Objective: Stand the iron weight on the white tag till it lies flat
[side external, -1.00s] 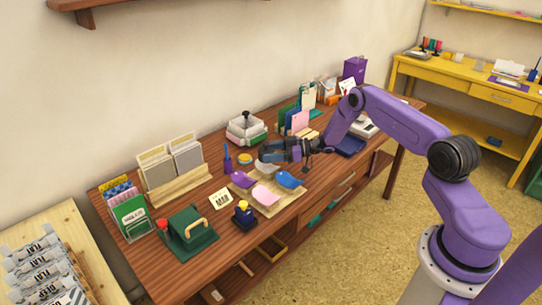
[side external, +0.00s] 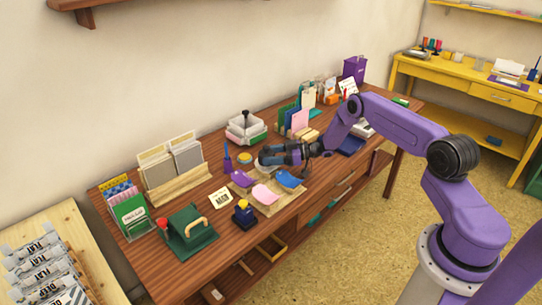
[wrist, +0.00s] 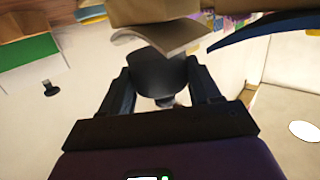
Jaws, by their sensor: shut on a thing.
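My gripper (side external: 268,157) is low over the middle of the table, behind the brown sheet. In the wrist view, my gripper (wrist: 160,92) is shut on a dark grey rounded body, which I take to be the iron weight (wrist: 155,72). Its underside is hidden, so I cannot tell whether it touches the table. A white tag with dark lettering (side external: 220,198) lies to the left, in front of the card holder and apart from my gripper. I cannot tell how flat it is.
A brown sheet with purple, pink and blue pieces (side external: 264,207) lies before my gripper. A yellow-topped round pad (side external: 244,158) and a purple upright tool (side external: 227,157) stand left of it. A green press (side external: 190,232) and a dark blue yellow-topped stamp (side external: 243,214) stand near the tag.

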